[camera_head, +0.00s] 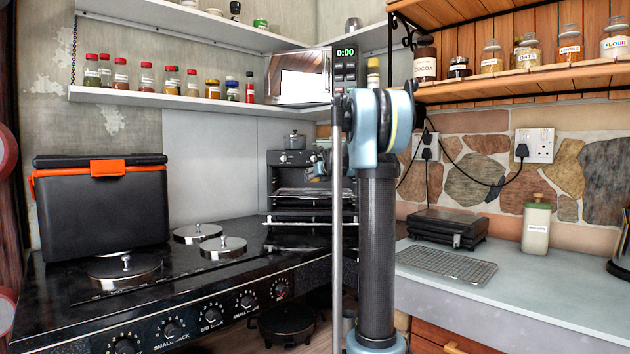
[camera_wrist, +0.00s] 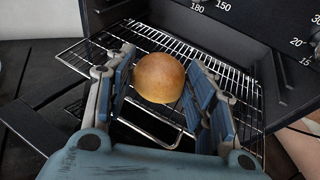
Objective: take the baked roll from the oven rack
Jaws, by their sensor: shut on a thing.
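The baked roll (camera_wrist: 158,78), round and golden brown, sits between the two blue-padded fingers of my gripper (camera_wrist: 161,64) in the wrist view. My gripper is shut on it, with one finger on each side. The wire oven rack (camera_wrist: 78,52) lies beneath and behind the roll. I cannot tell whether the roll touches the rack. In the head view, the small black oven (camera_head: 291,158) stands open at the back corner, with its rack (camera_head: 290,193) sticking out. My arm hides the oven's right side, and I cannot make out the roll there.
A wire cooling rack (camera_head: 446,264) lies empty on the right counter, before a black grill (camera_head: 447,229) and a biscuit jar (camera_head: 537,228). A black cool box (camera_head: 102,212) and several lidded hotplates stand on the left. A microwave (camera_head: 300,78) is above the oven.

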